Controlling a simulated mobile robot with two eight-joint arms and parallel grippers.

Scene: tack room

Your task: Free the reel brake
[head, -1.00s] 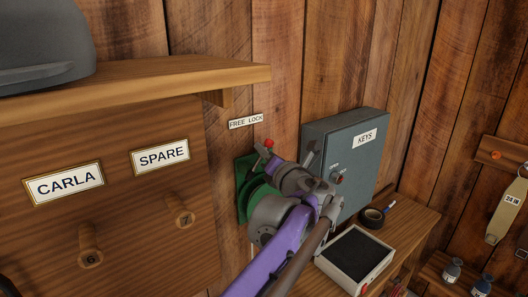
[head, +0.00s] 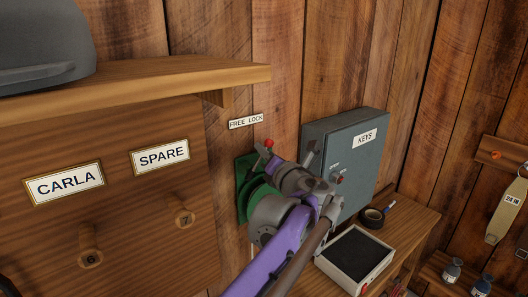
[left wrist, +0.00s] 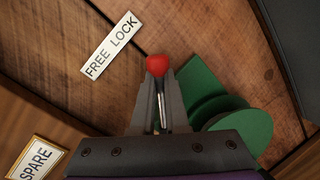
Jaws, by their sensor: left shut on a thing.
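The reel brake is a green reel (head: 243,186) on a green plate on the plank wall, with a thin metal lever ending in a red knob (head: 268,143). In the left wrist view the red knob (left wrist: 157,66) sticks out past the fingertips. A white FREE LOCK label (head: 246,121) is above the reel; the knob is below and right of it, nearer the LOCK end. My left gripper (left wrist: 158,92) is shut on the lever just below the knob. My arm and gripper hide part of the reel. My right gripper is not in view.
A grey KEYS box (head: 350,150) is on the wall close to the right of my gripper. A wooden shelf (head: 150,88) juts out at upper left, above pegs and the CARLA and SPARE labels.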

